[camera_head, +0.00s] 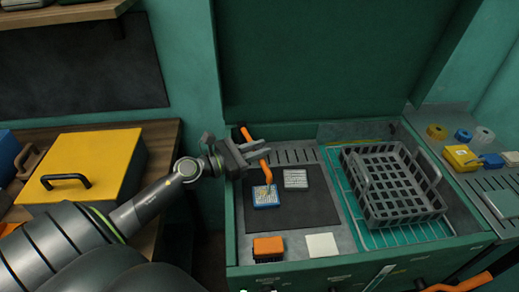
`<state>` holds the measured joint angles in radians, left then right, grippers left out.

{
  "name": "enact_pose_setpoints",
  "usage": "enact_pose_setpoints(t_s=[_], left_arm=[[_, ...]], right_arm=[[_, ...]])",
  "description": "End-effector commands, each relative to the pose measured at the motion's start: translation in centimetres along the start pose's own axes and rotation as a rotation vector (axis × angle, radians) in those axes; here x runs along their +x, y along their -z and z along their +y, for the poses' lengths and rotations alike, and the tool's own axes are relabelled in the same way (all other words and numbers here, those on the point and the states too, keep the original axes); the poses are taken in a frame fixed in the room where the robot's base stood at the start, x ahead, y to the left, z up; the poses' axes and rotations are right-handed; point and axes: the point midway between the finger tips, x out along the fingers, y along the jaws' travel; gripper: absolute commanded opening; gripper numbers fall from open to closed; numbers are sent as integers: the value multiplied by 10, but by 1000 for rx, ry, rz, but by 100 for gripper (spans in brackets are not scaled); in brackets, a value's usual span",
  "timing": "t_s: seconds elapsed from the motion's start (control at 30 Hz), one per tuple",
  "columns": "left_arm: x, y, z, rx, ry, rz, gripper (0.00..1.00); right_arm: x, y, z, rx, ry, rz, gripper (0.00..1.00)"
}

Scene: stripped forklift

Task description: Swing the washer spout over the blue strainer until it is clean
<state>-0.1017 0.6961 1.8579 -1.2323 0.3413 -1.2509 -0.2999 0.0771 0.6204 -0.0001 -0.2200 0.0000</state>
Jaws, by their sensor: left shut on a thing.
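The washer spout (266,171) is an orange curved tube at the back left of the green washer's basin. Its tip points down at the blue strainer (265,198), a small block with a blue edge and brownish marks on its top. The strainer lies on a dark mat. My left gripper (250,154) reaches in from the left and is shut on the spout near its upper part; the exact contact is partly hidden by the fingers.
A grey square (296,179) lies right of the strainer. An orange brush-like block (268,248) and a white pad (322,245) lie in front. A grey wire basket (392,187) fills the right side. The raised green lid (325,60) stands behind. A yellow case (95,165) sits left.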

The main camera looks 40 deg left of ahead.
Motion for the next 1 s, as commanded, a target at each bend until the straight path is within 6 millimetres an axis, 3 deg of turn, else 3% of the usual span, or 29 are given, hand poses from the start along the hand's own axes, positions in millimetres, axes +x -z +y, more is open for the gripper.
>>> enact_pose_setpoints(t_s=[0.67, 0.7, 0.8, 1.0], left_arm=[[0, -1, 0, 4, -1, -2, 0], [0, -1, 0, 4, -1, -2, 24], [0, -1, 0, 3, -1, -2, 37], [1, -1, 0, 2, -1, -2, 38]], right_arm=[[1, 0, 4, -2, -4, 0, 36], [1, 0, 4, -2, -4, 0, 36], [1, 0, 4, -2, -4, 0, 36], [1, 0, 3, -2, -4, 0, 36]])
